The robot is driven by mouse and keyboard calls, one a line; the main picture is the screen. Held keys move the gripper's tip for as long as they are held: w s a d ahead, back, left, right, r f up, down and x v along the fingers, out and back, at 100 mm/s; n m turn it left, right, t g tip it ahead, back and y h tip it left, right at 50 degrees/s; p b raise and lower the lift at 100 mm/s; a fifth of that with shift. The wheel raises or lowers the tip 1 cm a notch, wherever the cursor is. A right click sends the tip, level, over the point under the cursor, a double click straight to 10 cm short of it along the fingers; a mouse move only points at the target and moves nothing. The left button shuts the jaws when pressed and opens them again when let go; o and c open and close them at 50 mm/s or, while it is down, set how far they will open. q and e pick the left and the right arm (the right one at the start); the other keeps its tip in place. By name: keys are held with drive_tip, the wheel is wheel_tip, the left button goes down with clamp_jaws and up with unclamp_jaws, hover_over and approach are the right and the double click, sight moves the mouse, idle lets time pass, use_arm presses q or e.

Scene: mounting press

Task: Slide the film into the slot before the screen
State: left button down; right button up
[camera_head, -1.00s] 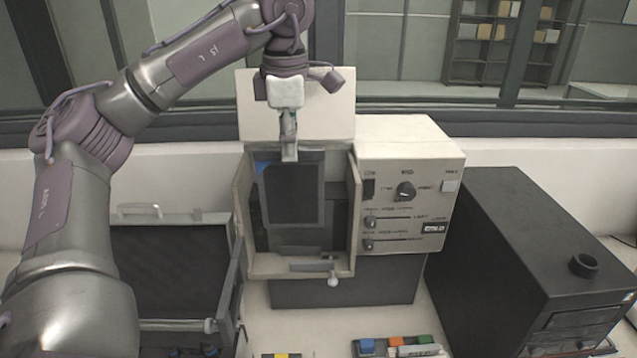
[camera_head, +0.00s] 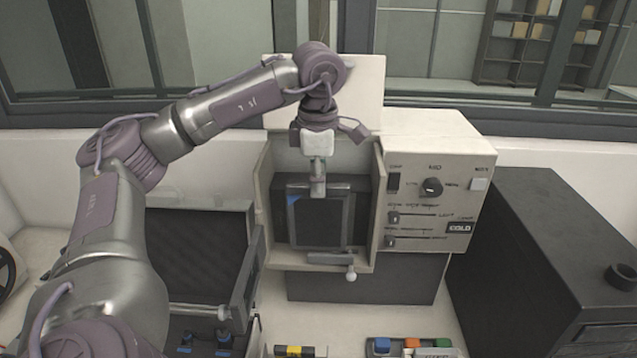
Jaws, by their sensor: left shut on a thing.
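The film (camera_head: 320,220) is a dark, framed, upright sheet with a blue mark at its upper left corner. My left gripper (camera_head: 318,188) points down and is shut on the film's top edge. The film hangs in front of the dark screen (camera_head: 357,200), inside the open cream housing of the press (camera_head: 432,157), and covers much of the screen. Its lower edge is close to the ledge with a small bar and white knob (camera_head: 350,272). I cannot tell whether the film is in the slot. My right gripper is not in view.
A control panel with a dial and sliders is right of the opening. A black cabinet (camera_head: 545,255) stands at the right. An open dark case (camera_head: 200,255) is at the left. Small coloured items (camera_head: 410,345) lie at the front. The raised cream lid (camera_head: 365,90) is behind my gripper.

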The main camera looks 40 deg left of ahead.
use_arm(q)
drive_tip(key=shift+w+a, duration=0.45)
drive_tip(key=shift+w, duration=0.25)
drive_tip(key=shift+w+a, duration=0.35)
drive_tip(key=shift+s, duration=0.1)
idle(0.5)
